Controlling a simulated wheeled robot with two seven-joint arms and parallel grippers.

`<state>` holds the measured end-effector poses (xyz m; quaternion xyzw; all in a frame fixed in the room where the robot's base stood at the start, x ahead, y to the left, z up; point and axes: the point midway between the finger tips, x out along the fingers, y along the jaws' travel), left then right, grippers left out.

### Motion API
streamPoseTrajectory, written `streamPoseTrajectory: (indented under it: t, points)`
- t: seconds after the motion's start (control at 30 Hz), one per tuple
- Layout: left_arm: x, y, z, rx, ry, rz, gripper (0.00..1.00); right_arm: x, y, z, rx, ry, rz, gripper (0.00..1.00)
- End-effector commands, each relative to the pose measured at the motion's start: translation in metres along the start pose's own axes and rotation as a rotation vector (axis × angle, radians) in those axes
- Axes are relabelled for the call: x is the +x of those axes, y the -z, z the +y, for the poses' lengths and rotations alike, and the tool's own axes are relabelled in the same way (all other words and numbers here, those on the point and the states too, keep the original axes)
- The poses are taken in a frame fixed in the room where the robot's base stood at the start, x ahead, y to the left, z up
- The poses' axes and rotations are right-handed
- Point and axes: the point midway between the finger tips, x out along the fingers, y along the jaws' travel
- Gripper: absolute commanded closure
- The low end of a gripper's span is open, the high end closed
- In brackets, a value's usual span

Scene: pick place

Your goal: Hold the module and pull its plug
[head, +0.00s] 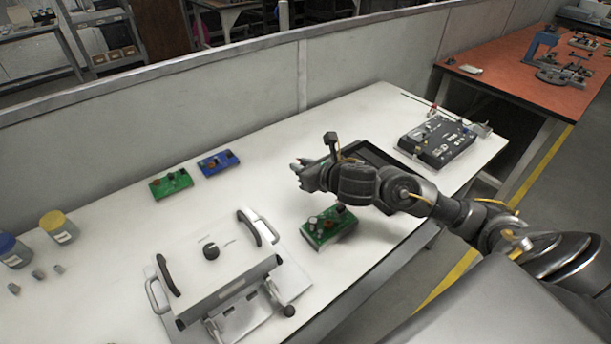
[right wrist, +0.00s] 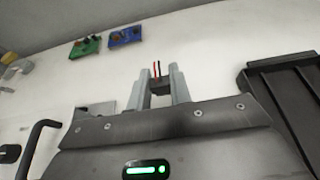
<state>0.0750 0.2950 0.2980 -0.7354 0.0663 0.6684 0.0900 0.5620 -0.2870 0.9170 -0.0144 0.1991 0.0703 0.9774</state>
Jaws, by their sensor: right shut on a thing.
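My right gripper (head: 299,172) is above the white table, in front of the dark tray. In the right wrist view its two grey fingers (right wrist: 163,82) are shut on a small dark plug (right wrist: 160,86) with a red and a black wire rising from it. In the head view the plug is too small to make out. Another green board (head: 170,183) and a blue board (head: 218,162) lie farther left. I cannot tell which module the plug belongs to. My left gripper is not in view.
A large grey fixture with black handles (head: 222,260) stands at the front. A dark tray (head: 372,150) lies behind my right arm. A black instrument box (head: 437,140) is at the right end. Jars with blue (head: 8,245) and yellow (head: 53,220) lids stand left. The table's middle is clear.

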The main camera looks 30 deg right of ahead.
Motion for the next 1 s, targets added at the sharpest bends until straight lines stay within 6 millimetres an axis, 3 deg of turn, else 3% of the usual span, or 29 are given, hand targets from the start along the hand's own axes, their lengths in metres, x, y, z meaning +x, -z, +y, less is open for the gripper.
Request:
streamPoseTrajectory:
  t: [0.17, 0.4, 0.77, 1.0]
  points:
    - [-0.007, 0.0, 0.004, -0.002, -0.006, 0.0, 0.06, 0.035, 0.007, -0.04, 0.004, 0.008, 0.004, 1.0]
    - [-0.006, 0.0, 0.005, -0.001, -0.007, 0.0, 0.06, 0.071, 0.039, -0.066, 0.004, 0.005, 0.003, 1.0]
    - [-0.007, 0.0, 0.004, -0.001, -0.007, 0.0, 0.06, 0.085, 0.049, -0.076, 0.002, 0.005, 0.001, 1.0]
    - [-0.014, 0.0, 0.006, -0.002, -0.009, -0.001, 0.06, 0.097, 0.076, -0.077, 0.003, 0.005, 0.002, 1.0]
